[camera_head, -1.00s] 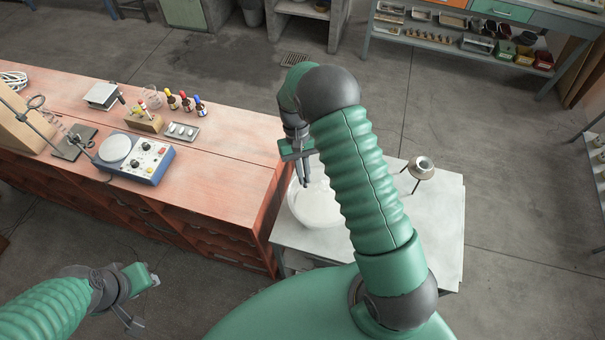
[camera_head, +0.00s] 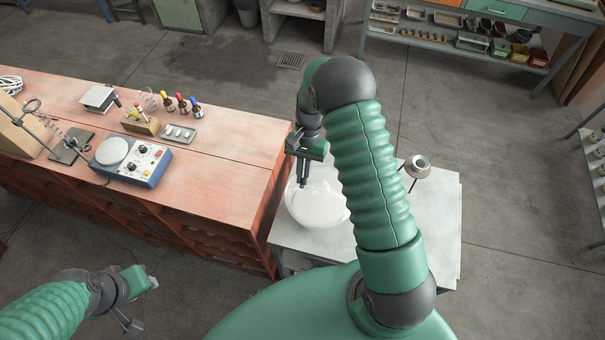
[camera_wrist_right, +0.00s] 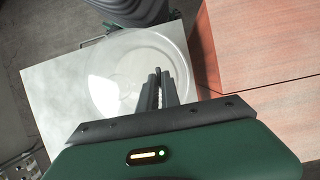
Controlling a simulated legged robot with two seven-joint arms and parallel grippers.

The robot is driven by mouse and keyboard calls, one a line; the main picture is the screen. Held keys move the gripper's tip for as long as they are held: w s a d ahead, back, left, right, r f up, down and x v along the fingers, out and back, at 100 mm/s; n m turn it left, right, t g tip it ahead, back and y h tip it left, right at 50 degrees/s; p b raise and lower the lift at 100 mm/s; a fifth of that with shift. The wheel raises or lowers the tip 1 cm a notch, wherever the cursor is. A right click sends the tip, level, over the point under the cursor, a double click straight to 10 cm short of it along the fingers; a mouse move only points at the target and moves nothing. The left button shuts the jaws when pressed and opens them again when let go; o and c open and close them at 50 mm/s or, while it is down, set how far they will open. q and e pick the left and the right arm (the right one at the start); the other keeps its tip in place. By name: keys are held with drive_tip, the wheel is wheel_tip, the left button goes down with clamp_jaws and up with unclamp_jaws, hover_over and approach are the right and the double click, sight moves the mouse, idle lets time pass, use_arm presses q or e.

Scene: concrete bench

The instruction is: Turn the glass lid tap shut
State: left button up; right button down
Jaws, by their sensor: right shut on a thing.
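A clear round glass vessel with a domed lid (camera_head: 322,208) stands on a pale grey table; it fills the upper middle of the right wrist view (camera_wrist_right: 112,85). My right gripper (camera_head: 302,186) reaches down over the lid's left part. In the right wrist view its two dark fingers (camera_wrist_right: 157,78) are close together over the lid, shut on the lid tap. The tap itself is hidden between the fingers and too small to make out. My left gripper (camera_head: 143,303) is at the lower left, open and empty, away from the vessel.
The grey table (camera_head: 437,225) also holds a small metal cup on a legged stand (camera_head: 418,166), right of my right arm. A red bench (camera_head: 215,180) adjoins on the left, with a blue-grey instrument (camera_head: 138,160), a bottle rack and a small tray.

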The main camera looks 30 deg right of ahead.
idle(0.3)
drive_tip(key=c, duration=1.6)
unclamp_jaws()
drive_tip(key=shift+o, duration=0.2)
drive_tip(key=b+v, duration=0.3)
drive_tip(key=v, duration=1.4)
drive_tip(key=shift+f, duration=0.2)
drive_tip(key=s+a+f+n+t+h+b, duration=0.3)
drive_tip(key=s+a+f+n+t+b, duration=0.2)
drive_tip(key=s+a+f+n, duration=0.5)
drive_tip(key=s+a+f, duration=0.1)
drive_tip(key=s+a, duration=0.2)
drive_tip(key=s, duration=0.1)
drive_tip(key=shift+t, duration=0.3)
